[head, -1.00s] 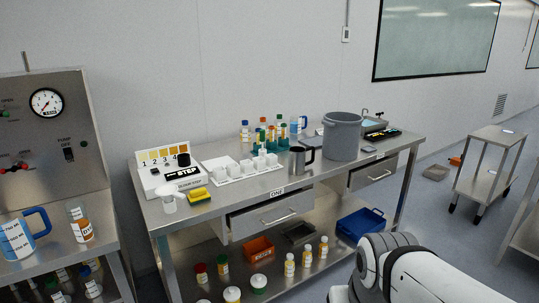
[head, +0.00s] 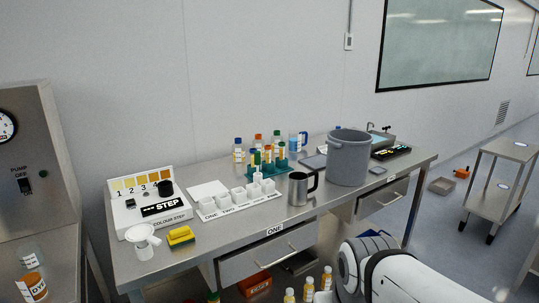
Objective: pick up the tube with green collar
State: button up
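A teal rack (head: 284,161) stands on the steel bench toward the back, with several small tubes upright in it. Their collars are small and differ in colour. A tube with a green collar (head: 282,151) seems to stand at the rack's right side, and another greenish one is toward its left; they are too small to tell apart surely. My gripper is not in view. Only a white and black part of my arm shows at the lower right, in front of the bench.
In front of the rack is a white strip of cups (head: 238,200). A steel mug (head: 299,188) and a large grey bucket (head: 348,158) stand to its right. Several bottles (head: 239,150) are behind. A colour-step box (head: 146,208), funnel (head: 143,241) and yellow sponge (head: 181,237) are at left.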

aim_at(282, 144)
jog(key=z, duration=0.35)
jog(key=k, duration=0.35)
jog(key=z, duration=0.7)
jog(key=k, duration=1.05)
jog(key=z, duration=0.7)
jog(key=i, duration=2.45)
jog(key=u, duration=1.15)
jog(key=i, duration=1.25)
jog(key=u, duration=1.3)
jog(key=i, duration=0.5)
jog(key=u, duration=0.2)
jog(key=k, duration=0.5)
